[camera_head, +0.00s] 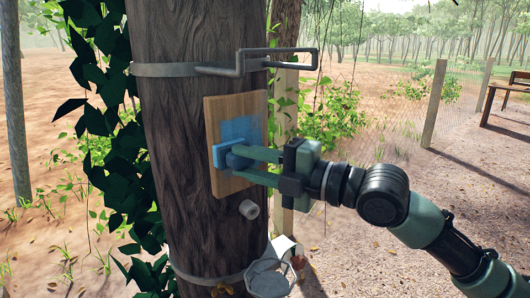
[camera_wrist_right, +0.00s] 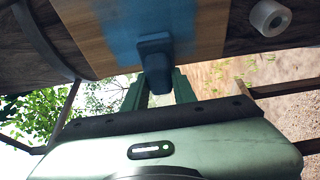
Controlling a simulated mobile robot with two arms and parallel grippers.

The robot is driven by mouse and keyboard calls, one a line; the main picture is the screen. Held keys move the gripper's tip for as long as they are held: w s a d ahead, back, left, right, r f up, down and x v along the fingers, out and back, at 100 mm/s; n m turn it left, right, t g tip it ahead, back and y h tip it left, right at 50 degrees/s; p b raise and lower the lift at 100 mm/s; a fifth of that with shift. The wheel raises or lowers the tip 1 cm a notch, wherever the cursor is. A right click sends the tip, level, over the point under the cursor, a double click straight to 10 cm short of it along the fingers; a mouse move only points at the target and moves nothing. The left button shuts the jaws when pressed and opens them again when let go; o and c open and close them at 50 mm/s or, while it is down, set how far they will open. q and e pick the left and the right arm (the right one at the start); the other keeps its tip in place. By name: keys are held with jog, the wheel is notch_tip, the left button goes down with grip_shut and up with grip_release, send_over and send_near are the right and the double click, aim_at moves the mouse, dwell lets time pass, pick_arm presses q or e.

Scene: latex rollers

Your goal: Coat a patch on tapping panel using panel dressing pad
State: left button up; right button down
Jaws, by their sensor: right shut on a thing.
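The tapping panel (camera_head: 223,185) is a wooden board fixed upright on the tree trunk. A translucent blue patch (camera_head: 240,128) covers part of its face; it also shows in the right wrist view (camera_wrist_right: 118,22). The blue panel dressing pad (camera_head: 219,156) is at the panel's face, at the lower edge of the blue patch, and seems to touch it. My right gripper (camera_head: 238,165) comes from the right and is shut on the pad's handle (camera_wrist_right: 157,82). The pad hides the panel behind it. My left gripper is not in view.
A metal bracket (camera_head: 280,52) on a band juts out above the panel. A pale cylindrical peg (camera_head: 249,209) sticks out of the trunk below it. A grey cup (camera_head: 269,280) hangs lower down. Leafy ivy (camera_head: 110,90) climbs the trunk's left side. Open ground lies right of the trunk.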

jog(key=shift+s+a+f, duration=0.35)
jog(key=shift+a+f, duration=0.05)
jog(key=shift+a, duration=0.1)
jog(key=shift+r+p, duration=0.45)
jog(key=shift+p, duration=0.1)
jog(key=shift+w+d+r+p, duration=0.35)
jog(key=shift+w+d, duration=0.2)
jog(key=shift+d, duration=0.1)
jog(key=shift+w+d+r+p, duration=0.25)
jog(key=shift+w+d+r, duration=0.1)
jog(key=shift+w+d, duration=0.25)
jog(key=shift+w+d+b, duration=1.75)
jog(key=shift+d+b, duration=0.55)
jog(key=shift+d, duration=1.25)
pick_arm(q)
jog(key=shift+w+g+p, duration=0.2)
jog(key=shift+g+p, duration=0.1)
jog(key=shift+p, duration=1.8)
pick_arm(e)
jog(key=s+a+r, duration=0.1)
jog(key=s+a, duration=0.4)
jog(key=a, duration=0.5)
jog(key=shift+s+r, duration=0.15)
jog(key=shift+s, duration=0.2)
